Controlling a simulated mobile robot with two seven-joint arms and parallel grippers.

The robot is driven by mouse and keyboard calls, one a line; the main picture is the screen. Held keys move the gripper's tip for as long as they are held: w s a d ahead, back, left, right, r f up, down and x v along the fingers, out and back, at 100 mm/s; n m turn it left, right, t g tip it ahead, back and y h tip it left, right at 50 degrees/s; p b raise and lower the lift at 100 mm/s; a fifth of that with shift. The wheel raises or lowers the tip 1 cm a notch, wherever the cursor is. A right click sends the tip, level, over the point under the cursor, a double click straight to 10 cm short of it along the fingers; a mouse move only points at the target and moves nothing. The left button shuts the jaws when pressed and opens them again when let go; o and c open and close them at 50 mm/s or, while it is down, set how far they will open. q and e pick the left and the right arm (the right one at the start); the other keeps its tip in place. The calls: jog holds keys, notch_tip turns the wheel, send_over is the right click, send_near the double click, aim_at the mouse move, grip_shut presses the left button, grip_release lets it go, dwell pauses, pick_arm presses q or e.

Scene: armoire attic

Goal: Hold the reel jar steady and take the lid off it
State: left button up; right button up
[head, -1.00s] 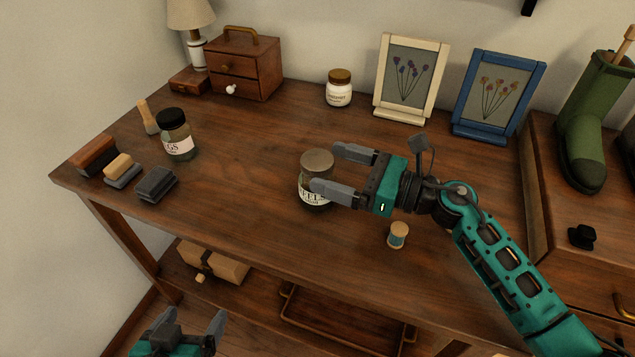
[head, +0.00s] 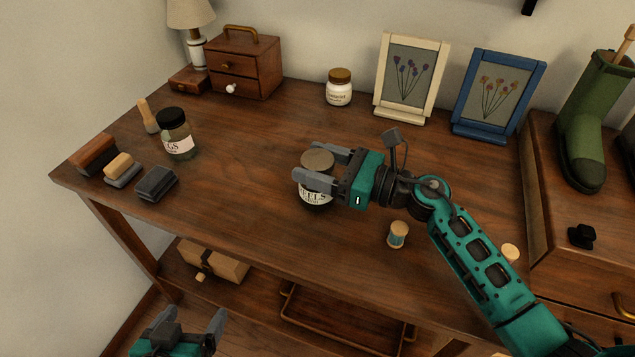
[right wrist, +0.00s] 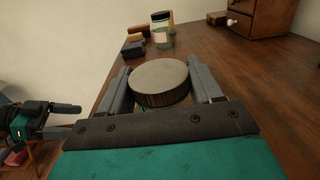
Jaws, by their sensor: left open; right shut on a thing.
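The reel jar (head: 316,196) stands upright on the wooden table, with a white label reading "REELS" and a dull grey-brown lid (head: 317,160) on top. In the right wrist view the round lid (right wrist: 160,82) sits between the two fingers. My right gripper (head: 320,166) reaches in from the right and is shut on the reel jar, one finger on each side just below or at the lid. The fingers and palm hide part of the jar. My left gripper (head: 198,336) is open and empty, low at the bottom left in front of the table.
A dark-lidded jar (head: 176,136), brushes (head: 156,184) and a small drawer box (head: 243,68) are on the left. A white jar (head: 339,90) and two picture frames (head: 410,80) stand behind. A thread spool (head: 398,235) is near the front edge.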

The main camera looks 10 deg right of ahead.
jog(key=c, duration=0.7)
jog(key=shift+r, duration=0.1)
